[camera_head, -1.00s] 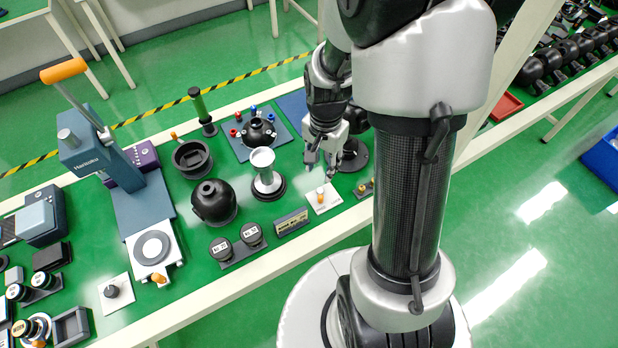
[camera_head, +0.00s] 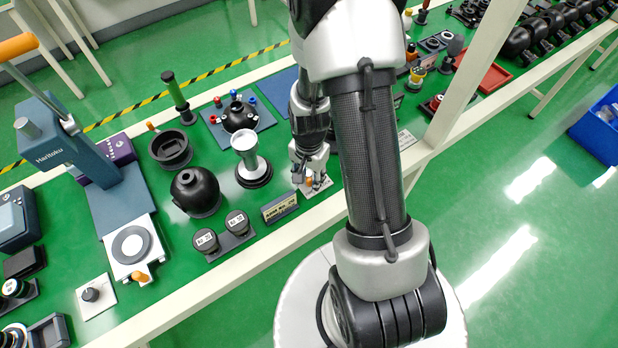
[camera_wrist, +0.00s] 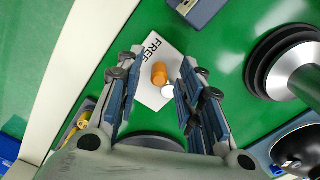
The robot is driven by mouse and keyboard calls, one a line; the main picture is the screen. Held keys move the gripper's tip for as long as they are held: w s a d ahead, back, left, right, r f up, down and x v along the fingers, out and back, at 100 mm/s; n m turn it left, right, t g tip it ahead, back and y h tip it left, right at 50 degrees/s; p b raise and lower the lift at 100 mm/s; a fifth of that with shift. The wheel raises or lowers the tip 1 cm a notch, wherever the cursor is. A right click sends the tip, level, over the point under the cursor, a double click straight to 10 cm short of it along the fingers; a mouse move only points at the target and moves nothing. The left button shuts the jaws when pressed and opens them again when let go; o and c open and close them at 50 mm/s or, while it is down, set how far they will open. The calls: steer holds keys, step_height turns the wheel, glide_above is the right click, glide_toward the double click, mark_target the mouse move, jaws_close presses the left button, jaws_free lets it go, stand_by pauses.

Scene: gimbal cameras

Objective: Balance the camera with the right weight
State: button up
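My gripper (camera_head: 309,180) is over a white card (camera_head: 326,189) near the front edge of the green bench. In the wrist view the card (camera_wrist: 152,97) reads "FREE" and bears a small orange-topped piece (camera_wrist: 159,74) with a pale disc beside it. The open fingers (camera_wrist: 163,72) stand on either side of the orange piece, with gaps showing; nothing is held. Two dark round weights (camera_head: 206,240) (camera_head: 237,222) with pale labels sit in a holder to the left. A black dome-shaped camera housing (camera_head: 195,192) stands behind them. The weight labels are too small to read.
A silver cup on a black base (camera_head: 252,165) stands left of my gripper. A small labelled block (camera_head: 279,206) lies close by. A blue press (camera_head: 70,150) with an orange handle stands at the left. A blue mat (camera_head: 262,118) holds a black dome with coloured knobs.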

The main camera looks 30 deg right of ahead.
steer(key=shift+c, duration=0.5)
jaws_close()
steer(key=shift+d+n, duration=0.15)
steer(key=shift+n, duration=0.25)
steer(key=n, duration=0.2)
steer(key=shift+s+d+n, duration=0.2)
steer(key=shift+d+n, duration=0.2)
steer(key=n, duration=0.1)
steer(key=d+n, duration=0.1)
steer(key=shift+n+p, duration=0.3)
steer(key=shift+p, duration=0.05)
steer(key=n, duration=0.2)
steer(key=d+n, duration=0.1)
steer(key=n, duration=0.2)
steer(key=shift+w+d+n, duration=0.2)
steer(key=shift+d+n, duration=0.05)
steer(key=shift+n, duration=0.05)
